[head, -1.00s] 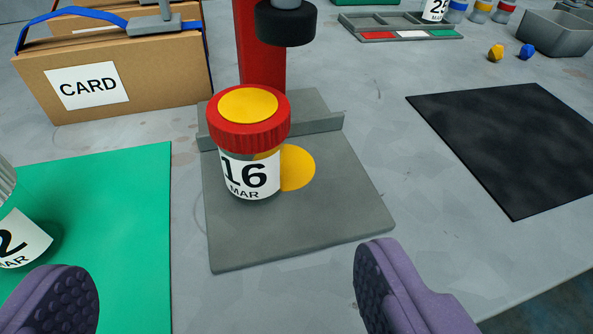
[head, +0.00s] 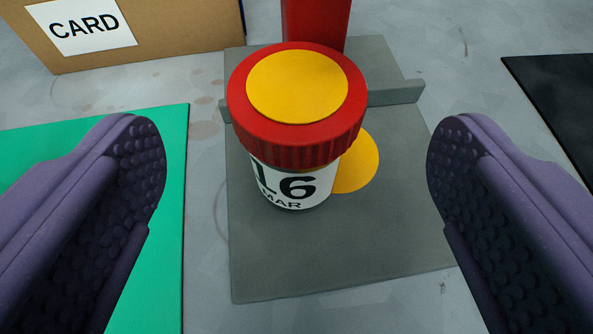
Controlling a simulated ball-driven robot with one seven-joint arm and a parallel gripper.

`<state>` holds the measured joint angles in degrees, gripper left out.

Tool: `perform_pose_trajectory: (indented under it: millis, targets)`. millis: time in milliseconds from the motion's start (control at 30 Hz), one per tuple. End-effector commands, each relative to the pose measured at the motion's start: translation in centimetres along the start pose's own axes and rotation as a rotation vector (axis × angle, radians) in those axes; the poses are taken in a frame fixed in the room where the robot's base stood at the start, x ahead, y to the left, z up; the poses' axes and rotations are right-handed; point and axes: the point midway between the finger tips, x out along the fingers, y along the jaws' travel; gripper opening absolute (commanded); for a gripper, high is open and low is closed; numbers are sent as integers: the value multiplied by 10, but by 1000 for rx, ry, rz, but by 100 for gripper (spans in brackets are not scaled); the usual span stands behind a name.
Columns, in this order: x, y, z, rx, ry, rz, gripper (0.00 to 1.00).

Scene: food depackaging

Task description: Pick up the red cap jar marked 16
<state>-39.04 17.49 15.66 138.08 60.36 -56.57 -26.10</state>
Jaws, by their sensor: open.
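The jar marked 16 MAR (head: 297,186) stands upright on a grey plate (head: 300,260). Its red ribbed cap (head: 297,148) has a yellow disc on top. A yellow circle (head: 358,165) on the plate shows partly from behind the jar, to its right. My gripper (head: 296,165) is open, with one purple padded finger on each side of the jar in the picture.
A red post (head: 316,22) rises behind the jar, and a low grey ledge (head: 395,92) crosses the plate behind it. A cardboard box marked CARD (head: 190,35) is at back left. A green mat (head: 160,215) lies left, a black mat (head: 565,85) right.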

Motion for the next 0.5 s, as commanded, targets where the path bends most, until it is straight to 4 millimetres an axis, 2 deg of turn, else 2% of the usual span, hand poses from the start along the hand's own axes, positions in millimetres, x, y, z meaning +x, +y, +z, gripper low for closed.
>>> perform_pose_trajectory:
  millis: [33,200,333,500]
  targets:
    - [10,0,3,1,0,2,90]
    - [33,0,3,0,0,1,90]
    - [44,0,2,0,0,0,90]
    - [48,0,0,-1,0,-1,90]
